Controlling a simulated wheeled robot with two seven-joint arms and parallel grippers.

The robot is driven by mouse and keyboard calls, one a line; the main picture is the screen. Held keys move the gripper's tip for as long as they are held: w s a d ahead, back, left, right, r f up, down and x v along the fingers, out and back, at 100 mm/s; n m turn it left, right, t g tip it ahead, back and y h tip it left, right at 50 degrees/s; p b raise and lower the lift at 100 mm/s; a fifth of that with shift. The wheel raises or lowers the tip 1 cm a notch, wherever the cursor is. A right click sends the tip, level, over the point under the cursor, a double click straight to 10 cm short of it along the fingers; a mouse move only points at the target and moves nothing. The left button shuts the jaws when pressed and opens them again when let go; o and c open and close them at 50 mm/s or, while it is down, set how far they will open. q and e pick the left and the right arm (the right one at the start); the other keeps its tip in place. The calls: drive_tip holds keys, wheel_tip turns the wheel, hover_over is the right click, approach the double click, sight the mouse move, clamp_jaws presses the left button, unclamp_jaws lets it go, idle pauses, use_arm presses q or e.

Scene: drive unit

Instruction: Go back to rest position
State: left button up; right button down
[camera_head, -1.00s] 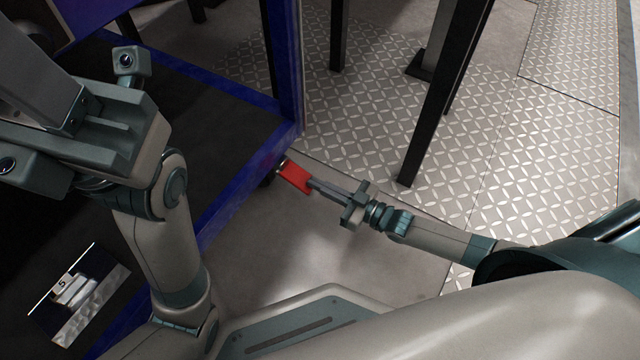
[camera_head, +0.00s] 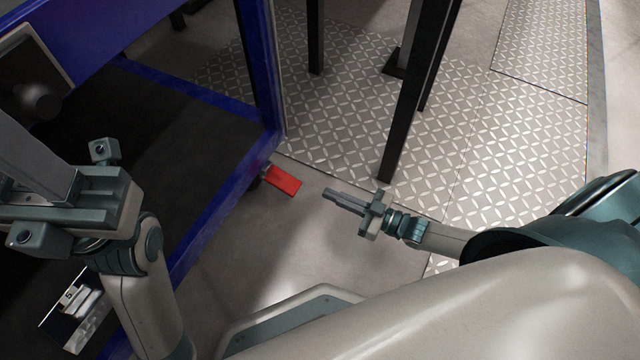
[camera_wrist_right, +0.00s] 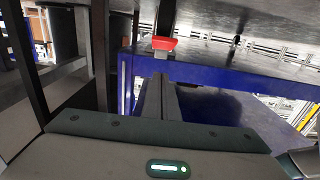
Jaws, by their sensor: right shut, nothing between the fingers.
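My right gripper (camera_head: 328,194) is shut and empty in the head view, a short way right of a red pedal-like piece (camera_head: 283,181) and apart from it. The red piece sticks out at the corner of the blue-edged cart (camera_head: 212,214). In the right wrist view my right gripper's closed fingers (camera_wrist_right: 161,82) point forward, with the red piece (camera_wrist_right: 165,43) beyond their tips. My left arm is at the left of the head view, over the cart's black deck (camera_head: 165,110). The fingertips of the left gripper are not clearly visible.
Black posts (camera_head: 410,100) stand on the patterned metal plate (camera_head: 350,110) beyond my right gripper. A blue upright (camera_head: 262,70) rises at the cart's corner. A small labelled plate (camera_head: 78,310) lies at the lower left. Bare floor (camera_head: 260,255) lies between the cart and my base.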

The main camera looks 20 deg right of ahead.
drive_tip(key=shift+s+d, duration=0.45)
drive_tip(key=shift+s, duration=0.15)
drive_tip(key=shift+s+f, duration=0.1)
